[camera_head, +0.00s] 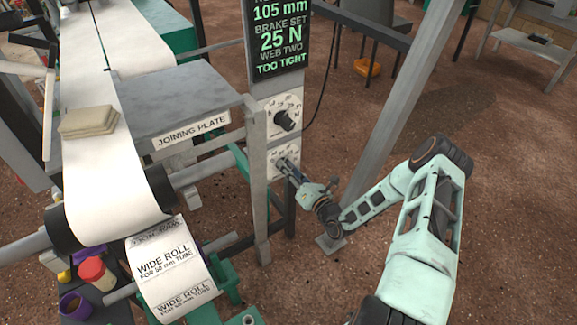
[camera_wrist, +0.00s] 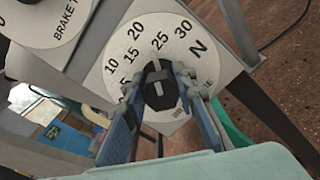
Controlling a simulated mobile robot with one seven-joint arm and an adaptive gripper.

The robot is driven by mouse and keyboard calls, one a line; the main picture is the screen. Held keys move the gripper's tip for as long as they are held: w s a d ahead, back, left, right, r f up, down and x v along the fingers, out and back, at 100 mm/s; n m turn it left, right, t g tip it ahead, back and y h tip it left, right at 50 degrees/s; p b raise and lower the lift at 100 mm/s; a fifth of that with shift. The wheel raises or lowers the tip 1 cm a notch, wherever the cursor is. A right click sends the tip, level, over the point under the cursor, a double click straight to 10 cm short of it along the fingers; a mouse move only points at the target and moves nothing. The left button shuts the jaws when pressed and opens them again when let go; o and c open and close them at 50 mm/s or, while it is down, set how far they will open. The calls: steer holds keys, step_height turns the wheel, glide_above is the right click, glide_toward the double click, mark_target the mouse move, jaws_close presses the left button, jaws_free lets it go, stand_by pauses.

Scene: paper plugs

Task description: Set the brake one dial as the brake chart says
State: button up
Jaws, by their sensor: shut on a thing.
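The brake one dial is the lower white dial plate (camera_head: 293,154) on the post in the head view. In the wrist view its face (camera_wrist: 121,49) carries numbers up to 30 and an N, and its name is partly hidden by a finger. My gripper (camera_head: 284,164) reaches it from the right. In the wrist view my gripper (camera_wrist: 160,80) is shut on the black knob (camera_wrist: 158,92), one finger on each side. The knob's pale mark points roughly toward 25; its exact setting is hard to tell. I cannot make out a brake chart.
A dark display (camera_head: 279,40) reads 105 mm, brake set 25 N, web two too tight. Another dial (camera_head: 287,120) sits just above, partly visible in the wrist view (camera_wrist: 45,20). A slanted grey strut (camera_head: 398,110) stands near my arm. A wide paper roll (camera_head: 170,265) hangs below left.

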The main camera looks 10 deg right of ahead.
steer(key=shift+n+p, duration=0.35)
steer(key=shift+n, duration=0.75)
steer(key=o, duration=1.2)
steer(key=v, duration=1.2)
